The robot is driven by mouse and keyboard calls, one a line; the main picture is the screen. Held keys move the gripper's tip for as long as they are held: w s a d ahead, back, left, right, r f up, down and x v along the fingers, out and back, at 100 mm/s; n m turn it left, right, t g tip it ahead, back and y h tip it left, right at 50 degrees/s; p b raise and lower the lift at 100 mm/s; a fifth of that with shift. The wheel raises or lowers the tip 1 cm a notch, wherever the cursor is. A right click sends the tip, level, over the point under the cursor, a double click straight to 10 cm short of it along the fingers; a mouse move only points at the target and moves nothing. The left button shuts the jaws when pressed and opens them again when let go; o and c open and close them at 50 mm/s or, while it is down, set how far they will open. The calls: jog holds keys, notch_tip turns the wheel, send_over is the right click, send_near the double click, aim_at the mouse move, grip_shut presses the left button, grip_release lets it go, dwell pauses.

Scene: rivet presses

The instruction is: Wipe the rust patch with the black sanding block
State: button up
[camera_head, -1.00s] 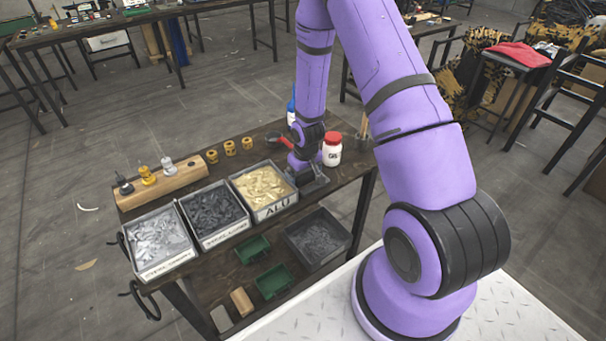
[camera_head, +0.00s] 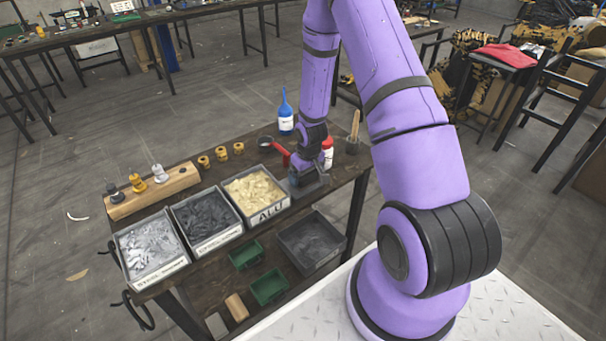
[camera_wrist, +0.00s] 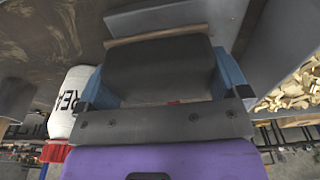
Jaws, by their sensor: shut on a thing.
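My gripper (camera_wrist: 162,78) is shut on the black sanding block (camera_wrist: 158,68), its blue fingers on the block's two sides in the wrist view. A thin brown strip runs along the block's far edge. A grey flat-sided piece lies just beyond it; whether they touch cannot be told. In the head view my gripper (camera_head: 306,182) is low over the bench, between the bin marked ALU and the red-lidded jar. The block is hard to make out there. I cannot pick out the rust patch for certain; it may be hidden under the block or gripper.
The ALU bin (camera_head: 272,213) with beige pieces is close on the left. The white jar (camera_wrist: 64,103) is close on the other side, partly behind my arm in the head view. A blue bottle (camera_head: 285,118), red-handled tool (camera_head: 275,147) and grey cup (camera_head: 352,146) stand behind.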

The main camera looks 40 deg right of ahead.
aim_at(289, 190)
jog(key=shift+s+a+f, duration=0.1)
jog(key=shift+s+a, duration=0.05)
jog(key=shift+a, duration=1.55)
jog(key=shift+s+a+f, duration=0.1)
jog(key=shift+s+a, duration=0.05)
jog(key=shift+a, duration=1.5)
jog(key=shift+r, duration=0.1)
jog(key=shift+d, duration=0.15)
jog(key=shift+w+d+r, duration=0.1)
jog(key=shift+w+d, duration=0.05)
jog(key=shift+d, duration=0.4)
jog(key=shift+w+d+r, duration=0.1)
jog(key=shift+d, duration=0.45)
jog(key=shift+w+d+r, duration=0.1)
jog(key=shift+d+r, duration=0.05)
jog(key=shift+d, duration=1.95)
jog(key=shift+r, duration=3)
jog(key=shift+r, duration=0.1)
